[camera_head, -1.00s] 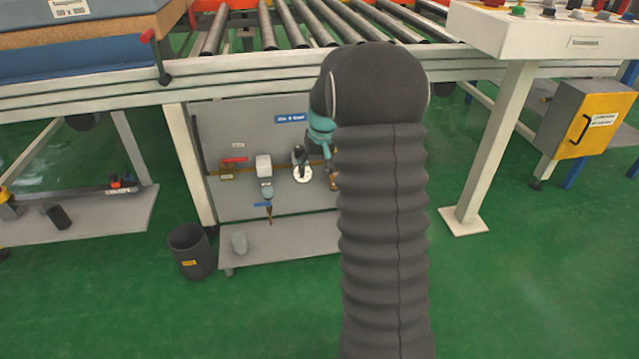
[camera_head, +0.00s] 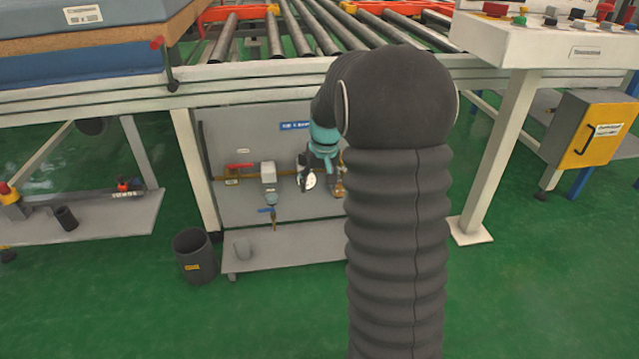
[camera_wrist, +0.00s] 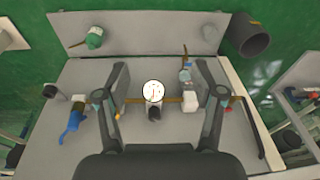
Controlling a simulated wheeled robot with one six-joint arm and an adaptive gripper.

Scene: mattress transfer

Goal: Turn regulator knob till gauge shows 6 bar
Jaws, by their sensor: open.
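The round white gauge (camera_wrist: 154,91) faces me on the grey panel in the wrist view, its reading too small to tell. It is partly visible in the head view (camera_head: 306,181). A dark knob-like part (camera_wrist: 154,113) sits just below the gauge in the wrist view. My gripper (camera_wrist: 160,72) is open, its two fingers spread left and right of the gauge and knob, with nothing between them in its grasp. In the head view my gripper (camera_head: 318,162) is in front of the panel, largely hidden by my arm.
A shelf (camera_head: 290,249) holds a grey cup (camera_head: 243,248). A black bin (camera_head: 193,255) stands left. Roller conveyor above.

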